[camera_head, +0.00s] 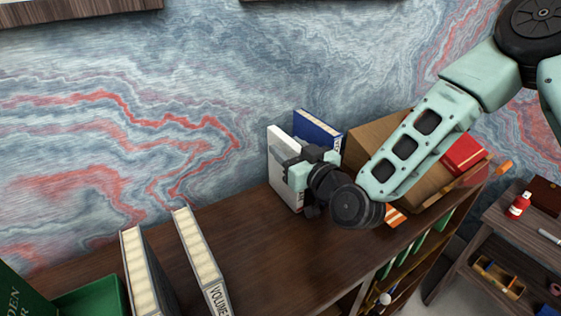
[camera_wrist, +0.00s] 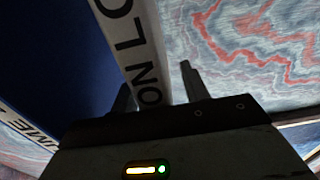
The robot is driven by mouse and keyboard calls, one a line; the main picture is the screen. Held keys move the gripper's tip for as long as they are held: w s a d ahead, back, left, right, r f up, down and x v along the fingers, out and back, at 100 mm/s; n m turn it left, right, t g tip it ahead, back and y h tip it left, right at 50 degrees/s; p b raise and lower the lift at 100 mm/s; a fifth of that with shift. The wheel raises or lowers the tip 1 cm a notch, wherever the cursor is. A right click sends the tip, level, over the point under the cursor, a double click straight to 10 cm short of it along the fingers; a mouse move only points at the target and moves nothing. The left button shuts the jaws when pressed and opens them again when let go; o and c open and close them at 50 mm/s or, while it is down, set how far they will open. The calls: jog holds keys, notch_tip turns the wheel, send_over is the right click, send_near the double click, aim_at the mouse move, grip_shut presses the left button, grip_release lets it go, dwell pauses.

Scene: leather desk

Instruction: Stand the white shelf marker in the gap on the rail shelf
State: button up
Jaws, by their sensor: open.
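The white shelf marker (camera_head: 278,160) stands upright near the back of the dark wooden shelf top (camera_head: 255,225), against my gripper (camera_head: 297,172). In the wrist view its white edge (camera_wrist: 135,35), lettered "ON LO", runs between the two fingers of my gripper (camera_wrist: 158,85). My gripper is open, with one finger on each side of the marker; I cannot tell whether either touches it. A gap shows between two cream-topped volumes, the left one (camera_head: 140,275) and the right one (camera_head: 202,262), at the front left. The marker's lower part is partly hidden by my gripper.
A blue volume (camera_head: 317,130) stands just behind the marker; it also shows in the wrist view (camera_wrist: 60,60). A cardboard box (camera_head: 368,140) with a red item (camera_head: 463,154) is at the right. A green bin (camera_head: 92,303) sits at the lower left. The shelf top between the volumes and marker is clear.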

grip_shut()
jog(key=shift+r, duration=0.15)
